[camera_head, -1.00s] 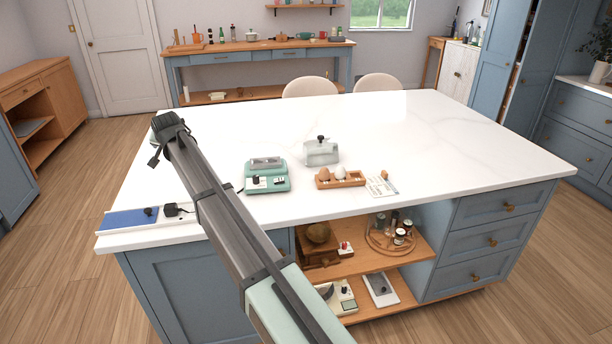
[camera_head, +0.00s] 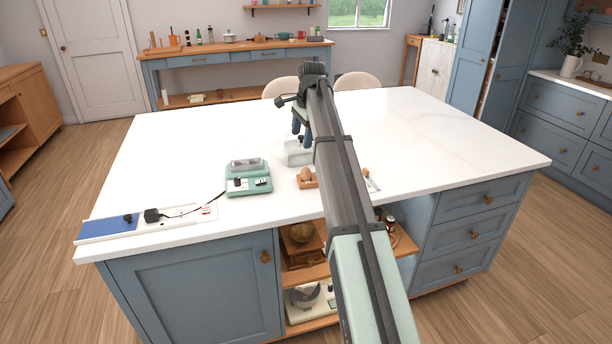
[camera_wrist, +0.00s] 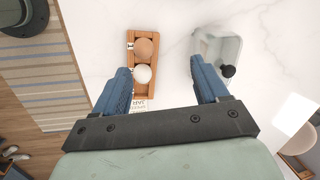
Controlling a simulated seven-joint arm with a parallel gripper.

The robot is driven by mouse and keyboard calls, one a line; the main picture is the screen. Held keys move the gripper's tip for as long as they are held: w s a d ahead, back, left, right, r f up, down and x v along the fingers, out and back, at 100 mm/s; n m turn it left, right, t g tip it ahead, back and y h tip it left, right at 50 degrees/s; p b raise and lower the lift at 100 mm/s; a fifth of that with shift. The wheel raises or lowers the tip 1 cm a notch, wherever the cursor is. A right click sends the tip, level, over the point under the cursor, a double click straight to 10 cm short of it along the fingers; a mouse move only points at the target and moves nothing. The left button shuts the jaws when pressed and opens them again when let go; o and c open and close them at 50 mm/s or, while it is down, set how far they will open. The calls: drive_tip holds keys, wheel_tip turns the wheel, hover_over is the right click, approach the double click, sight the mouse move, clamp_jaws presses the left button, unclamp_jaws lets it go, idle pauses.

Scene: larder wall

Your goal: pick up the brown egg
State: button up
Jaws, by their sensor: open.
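The brown egg (camera_head: 306,173) sits in the left part of a wooden tray (camera_head: 303,184) on the white island top. In the wrist view the brown egg (camera_wrist: 145,48) is beside a white egg (camera_wrist: 142,74) in the wooden tray (camera_wrist: 132,62). My gripper (camera_wrist: 161,66) is open and empty, above the counter. Its left finger is near the tray, and its right finger is over a pale box with a black knob (camera_wrist: 222,48). In the head view my arm hides the white egg and much of the tray.
A green scale (camera_head: 248,180) stands left of the tray. A printed card (camera_wrist: 139,104) lies at the tray's end. A blue pad (camera_head: 108,224) and a black corded device (camera_head: 152,215) lie at the front left. The counter's back and right are clear.

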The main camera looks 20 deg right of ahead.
sight(307, 168)
drive_tip(key=shift+m+g, duration=0.3)
drive_tip(key=shift+m, duration=0.1)
drive_tip(key=f, duration=0.2)
drive_tip(key=d+f, duration=0.1)
drive_tip(key=f, duration=0.2)
drive_tip(key=d+f, duration=0.1)
drive_tip(key=f, duration=0.2)
drive_tip(key=shift+s, duration=0.4)
drive_tip(key=shift+s+a+f, duration=0.1)
drive_tip(key=shift+f, duration=0.55)
drive_tip(key=shift+a+f, duration=0.15)
drive_tip(key=shift+f, duration=0.85)
drive_tip(key=shift+a+f, duration=0.1)
drive_tip(key=shift+f, duration=0.85)
drive_tip(key=shift+c, duration=0.2)
drive_tip(key=c, duration=0.9)
drive_tip(key=shift+o, duration=0.2)
drive_tip(key=shift+r, duration=0.15)
